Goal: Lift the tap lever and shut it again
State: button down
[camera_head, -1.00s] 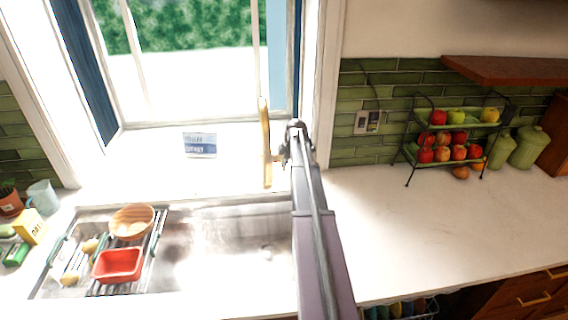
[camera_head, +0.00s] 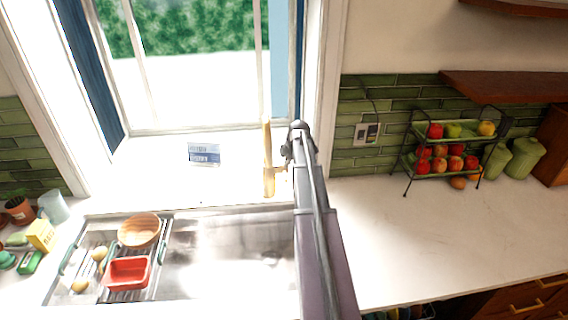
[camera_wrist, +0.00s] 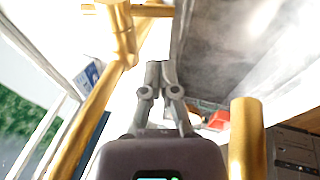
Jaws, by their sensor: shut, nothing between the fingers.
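The gold tap (camera_head: 268,174) stands behind the sink, in front of the window. In the wrist view a gold tube with a joint (camera_wrist: 122,38) runs along the left, and a thick gold cylinder (camera_wrist: 246,140) stands at lower right; I cannot tell which part is the lever. My gripper (camera_wrist: 160,66) is shut and empty, with its fingertips between these gold parts and no clear contact. In the head view my gripper (camera_head: 288,150) is just right of the tap, partly hidden by my arm.
The sink (camera_head: 225,250) holds a rack with a red dish (camera_head: 128,272) and an orange bowl (camera_head: 139,231) at left. A blue-and-white card (camera_head: 204,154) stands on the sill. A fruit rack (camera_head: 408,176) stands right, with clear counter (camera_head: 410,235) before it.

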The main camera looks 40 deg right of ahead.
jog(key=p+v, duration=0.5)
jog(key=v, duration=0.1)
jog(key=shift+s+a, duration=0.15)
jog(key=shift+s, duration=0.05)
dwell(0.9)
